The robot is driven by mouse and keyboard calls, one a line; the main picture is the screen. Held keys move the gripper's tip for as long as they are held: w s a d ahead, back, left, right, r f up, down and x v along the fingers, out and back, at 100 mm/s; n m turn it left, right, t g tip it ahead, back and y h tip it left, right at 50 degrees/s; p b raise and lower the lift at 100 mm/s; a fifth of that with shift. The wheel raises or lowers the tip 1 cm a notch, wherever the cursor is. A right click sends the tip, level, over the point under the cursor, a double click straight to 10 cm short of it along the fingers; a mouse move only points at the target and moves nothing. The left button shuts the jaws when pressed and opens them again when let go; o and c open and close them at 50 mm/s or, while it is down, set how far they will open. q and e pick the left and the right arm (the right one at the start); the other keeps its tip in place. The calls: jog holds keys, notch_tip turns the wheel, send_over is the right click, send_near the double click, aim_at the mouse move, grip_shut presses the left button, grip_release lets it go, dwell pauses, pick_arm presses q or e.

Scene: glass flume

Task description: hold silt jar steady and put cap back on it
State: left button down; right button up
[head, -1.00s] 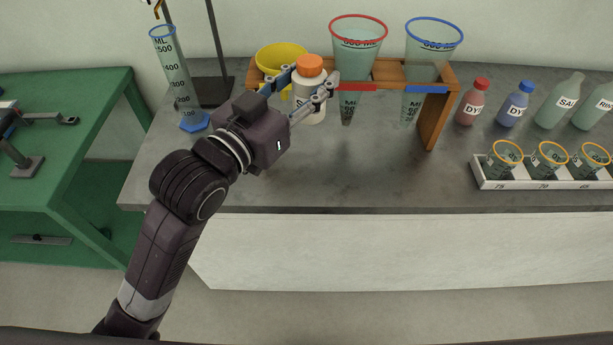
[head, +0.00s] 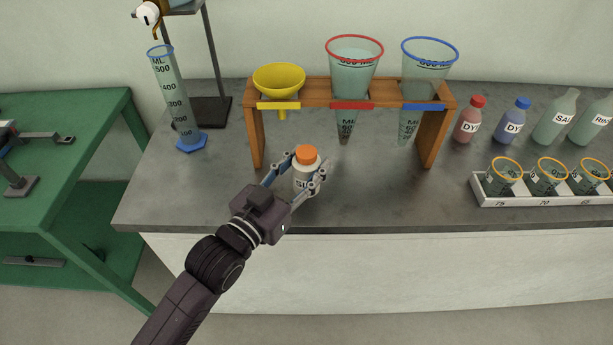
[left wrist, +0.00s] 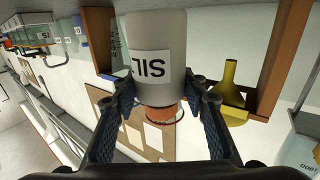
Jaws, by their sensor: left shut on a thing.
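The silt jar (head: 311,173) is a white jar with a label reading "SIL". Its orange cap (head: 306,155) sits on top, and the jar looks upright in the head view. My left gripper (head: 298,178) is shut around the jar, one finger on each side, over the front part of the bench. In the left wrist view the jar (left wrist: 157,30) appears upside down between the fingers, with the orange cap (left wrist: 160,116) at its lower end. I cannot tell whether the jar touches the bench. My right gripper is not in view.
A wooden rack (head: 433,140) holding a yellow funnel (head: 279,80) and two clear cones stands behind. A measuring cylinder (head: 174,95) is left, dye bottles (head: 469,122) and a white cup tray (head: 530,197) right. The grey bench (head: 385,195) is clear right of the jar.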

aim_at(299, 188)
pick_arm(q)
jog(key=shift+f, duration=2.1)
jog(key=shift+f, duration=0.1)
jog(key=shift+f, duration=0.15)
jog(key=c, duration=1.2)
grip_release()
